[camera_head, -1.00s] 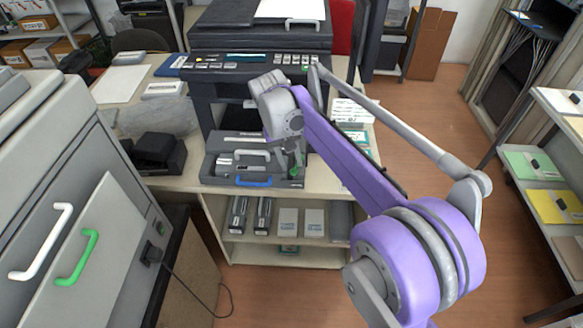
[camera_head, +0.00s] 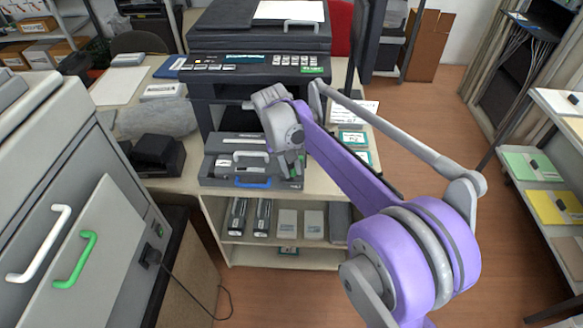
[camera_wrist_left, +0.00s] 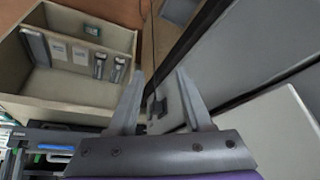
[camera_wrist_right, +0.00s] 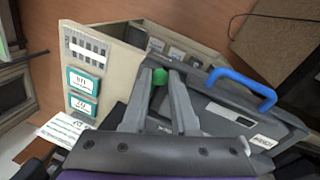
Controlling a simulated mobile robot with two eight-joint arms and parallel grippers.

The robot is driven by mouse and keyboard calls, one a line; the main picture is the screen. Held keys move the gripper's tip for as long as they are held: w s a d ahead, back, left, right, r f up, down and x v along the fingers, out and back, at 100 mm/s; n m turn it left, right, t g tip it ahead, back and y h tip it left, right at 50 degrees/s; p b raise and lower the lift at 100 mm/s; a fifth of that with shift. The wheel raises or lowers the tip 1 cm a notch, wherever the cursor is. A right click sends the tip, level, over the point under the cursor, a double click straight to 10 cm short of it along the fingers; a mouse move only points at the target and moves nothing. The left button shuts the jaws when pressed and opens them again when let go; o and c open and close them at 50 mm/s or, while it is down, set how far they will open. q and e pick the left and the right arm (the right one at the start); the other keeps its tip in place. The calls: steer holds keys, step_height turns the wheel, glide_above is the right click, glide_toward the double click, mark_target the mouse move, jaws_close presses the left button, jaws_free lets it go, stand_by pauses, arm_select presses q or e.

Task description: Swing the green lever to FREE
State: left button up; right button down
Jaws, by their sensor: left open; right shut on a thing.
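The green lever (camera_wrist_right: 159,75) shows as a small rounded green tip between my right fingertips in the right wrist view. In the head view a little green (camera_head: 299,169) shows at the right end of the dark grey unit (camera_head: 212,168), which has a blue handle. My right gripper (camera_head: 292,168) comes down from above and is shut on the lever; its fingers (camera_wrist_right: 159,78) hide most of the lever. Any FREE marking is hidden or too small to read. My left gripper (camera_wrist_left: 158,88) is open and empty in the left wrist view, outside the head view.
The printer (camera_head: 260,65) stands behind the unit on the table. A black box (camera_head: 157,152) is left of the unit. Labelled cards (camera_head: 352,138) lie to the right. A grey cabinet (camera_head: 110,225) with white and green handles fills the left. Cartridges stand on the shelf below.

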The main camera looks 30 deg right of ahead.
steer(key=shift+s+d+n, duration=0.3)
steer(key=shift+n, duration=0.4)
steer(key=c, duration=1)
jaws_free()
steer(key=shift+r, duration=0.15)
steer(key=r, duration=0.3)
steer(key=a+r, duration=0.1)
steer(key=r, duration=0.3)
steer(key=a+r+p, duration=0.1)
steer(key=r, duration=0.2)
steer(key=shift+w+r, duration=0.15)
steer(key=shift+r, duration=0.05)
steer(key=shift+a, duration=0.1)
